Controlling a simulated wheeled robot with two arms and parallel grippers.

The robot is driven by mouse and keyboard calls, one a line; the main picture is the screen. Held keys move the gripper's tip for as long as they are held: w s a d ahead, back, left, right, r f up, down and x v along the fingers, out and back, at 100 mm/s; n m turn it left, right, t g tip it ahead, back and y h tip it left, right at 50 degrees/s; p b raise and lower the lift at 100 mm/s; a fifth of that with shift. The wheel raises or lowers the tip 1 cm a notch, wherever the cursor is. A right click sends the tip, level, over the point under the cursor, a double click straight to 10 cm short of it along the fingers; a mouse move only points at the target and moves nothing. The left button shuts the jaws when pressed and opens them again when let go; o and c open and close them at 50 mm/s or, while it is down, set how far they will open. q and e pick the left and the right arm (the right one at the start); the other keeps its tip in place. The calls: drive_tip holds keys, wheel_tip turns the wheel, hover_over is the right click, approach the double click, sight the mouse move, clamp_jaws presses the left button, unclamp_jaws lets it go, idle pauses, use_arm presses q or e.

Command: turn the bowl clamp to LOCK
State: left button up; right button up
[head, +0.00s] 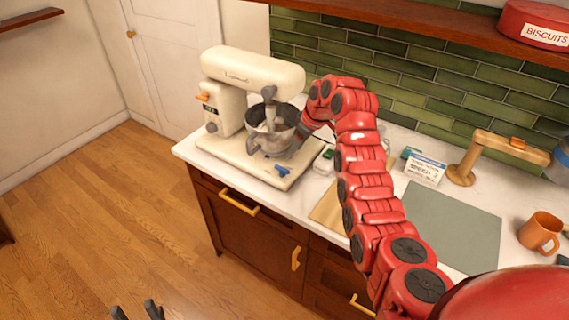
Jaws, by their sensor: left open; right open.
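A cream stand mixer (250,68) stands on the counter with a metal bowl (268,138) on its base (228,149). A small blue lever (283,170), which looks like the bowl clamp, sits on the base in front of the bowl. No LOCK mark is legible beside it. My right gripper (294,153) is at the bowl's right side, just above and right of the lever, and is open. Its fingertips are small here, and I cannot tell if they touch anything. My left gripper (138,311) is open and empty at the bottom edge, over the floor, far from the mixer.
Right of the mixer, the counter holds a wooden board (327,211), a printed card (425,168), a wooden stand (462,172), a grey-green mat (455,226) and an orange mug (540,231). A shelf with a red biscuit tin (535,24) hangs above. My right arm crosses over the counter.

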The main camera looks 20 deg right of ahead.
sight(283, 168)
drive_tip(key=p+x, duration=0.2)
drive_tip(key=x, duration=0.6)
drive_tip(key=shift+w+a+f+p, duration=0.1)
drive_tip(key=shift+w+f+p, duration=0.1)
drive_tip(key=shift+p, duration=0.15)
drive_tip(key=shift+w+a+f, duration=0.15)
drive_tip(key=shift+w+f, duration=0.1)
drive_tip(key=shift+f, duration=0.45)
drive_tip(key=shift+f, duration=0.15)
clamp_jaws()
